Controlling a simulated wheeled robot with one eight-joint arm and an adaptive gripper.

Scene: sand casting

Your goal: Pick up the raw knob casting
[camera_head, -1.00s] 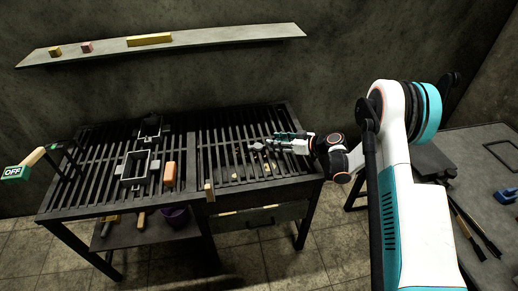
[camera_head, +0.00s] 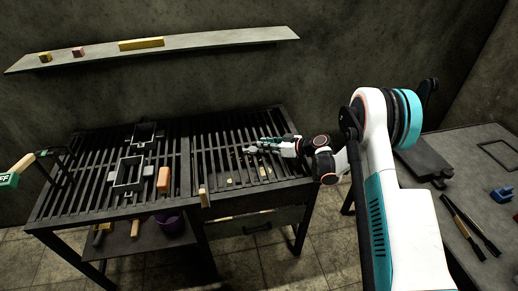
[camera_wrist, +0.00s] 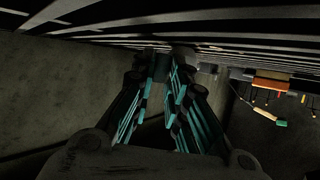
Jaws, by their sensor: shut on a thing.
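My gripper (camera_head: 254,149) is low over the right half of the slatted black table (camera_head: 215,150), pointing left. Its teal-padded fingers also show in the wrist view (camera_wrist: 172,62), closed in around a small dark grey piece (camera_wrist: 183,51) at the fingertips. In the head view a small grey tip (camera_head: 247,150) shows at the finger ends. I take this piece to be the raw knob casting, but its shape is mostly hidden by the fingers and too dark to make out. I cannot tell whether it touches the slats.
Two open dark flask frames (camera_head: 128,173) (camera_head: 144,135) and an orange block (camera_head: 163,179) stand on the table's left half. A wall shelf (camera_head: 220,38) runs behind. A grey side table (camera_head: 480,170) with tools is at right. The slats around my gripper look mostly clear.

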